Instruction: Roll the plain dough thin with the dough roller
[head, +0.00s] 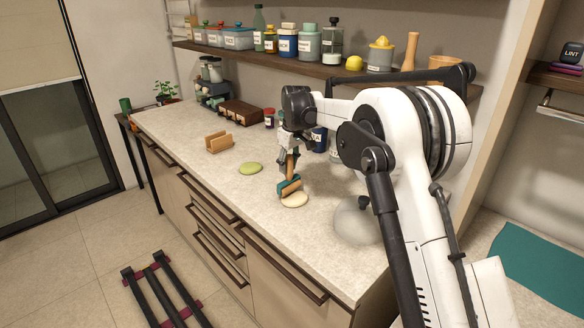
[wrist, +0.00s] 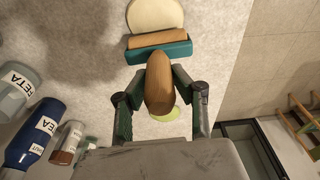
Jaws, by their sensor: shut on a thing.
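The plain dough (head: 295,200) is a pale round disc on the counter; it also shows at the top of the wrist view (wrist: 155,15). The dough roller (head: 289,185) has a teal frame, a wooden cylinder and a wooden handle. My gripper (head: 291,152) is shut on the handle, with a finger on each side of it in the wrist view (wrist: 159,88). The roller head is at the dough's edge, partly overlapping it in the picture. I cannot tell whether the cylinder presses on the dough.
A green dough disc (head: 250,168) lies to the left on the counter (head: 190,130). A wooden holder (head: 219,143) stands farther left. Labelled jars and bottles (wrist: 42,130) stand along the back. A translucent dome (head: 358,220) is at the right. The front counter strip is clear.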

